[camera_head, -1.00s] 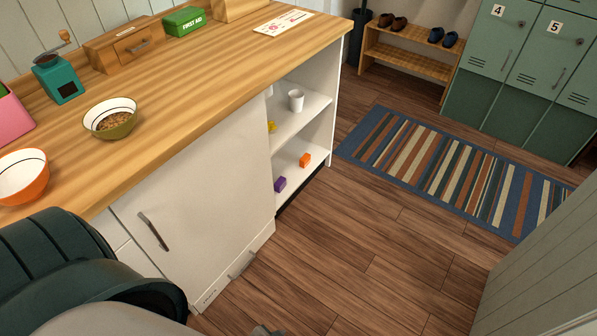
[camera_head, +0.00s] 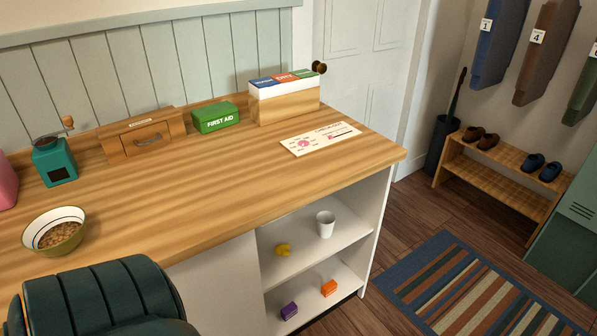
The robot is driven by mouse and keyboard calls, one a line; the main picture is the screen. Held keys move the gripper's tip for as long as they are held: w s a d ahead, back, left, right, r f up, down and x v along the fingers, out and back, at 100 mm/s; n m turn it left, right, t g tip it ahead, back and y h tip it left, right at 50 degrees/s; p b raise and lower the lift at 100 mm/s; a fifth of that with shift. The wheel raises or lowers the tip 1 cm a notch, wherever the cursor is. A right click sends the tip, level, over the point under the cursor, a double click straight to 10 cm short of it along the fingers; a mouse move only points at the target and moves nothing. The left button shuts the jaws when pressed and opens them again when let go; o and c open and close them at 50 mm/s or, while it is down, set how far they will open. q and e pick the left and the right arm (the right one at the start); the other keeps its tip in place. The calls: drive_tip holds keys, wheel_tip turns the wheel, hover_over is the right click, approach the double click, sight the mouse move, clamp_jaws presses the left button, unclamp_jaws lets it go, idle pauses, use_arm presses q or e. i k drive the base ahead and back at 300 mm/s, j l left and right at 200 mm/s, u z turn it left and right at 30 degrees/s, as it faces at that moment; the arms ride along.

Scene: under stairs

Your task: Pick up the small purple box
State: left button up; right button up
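The small purple box (camera_head: 289,311) sits on the lower shelf of the open cabinet section (camera_head: 317,233) under the wooden counter, near its front edge. A small orange box (camera_head: 329,288) is on the same shelf, to its right and apart from it. A dark green padded part of my own body fills the lower left of the view. Neither of my grippers is in view.
The upper shelf holds a yellow object (camera_head: 283,249) and a white cup (camera_head: 326,224). A striped rug (camera_head: 480,290) lies right of the cabinet.

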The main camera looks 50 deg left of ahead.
sight(289, 311)
drive_tip(key=i+l+u, duration=0.15)
drive_tip(key=i+u, duration=0.3)
drive_tip(key=i+l+u, duration=0.25)
drive_tip(key=u, duration=0.2)
drive_tip(key=i+l+u, duration=0.6)
drive_tip(key=l+u, duration=0.3)
drive_tip(key=i+l+u, duration=0.15)
drive_tip(key=l+u, duration=0.75)
drive_tip(key=l, duration=0.2)
drive_tip(key=l+u, duration=0.15)
drive_tip(key=l, duration=0.3)
drive_tip(key=i, duration=0.05)
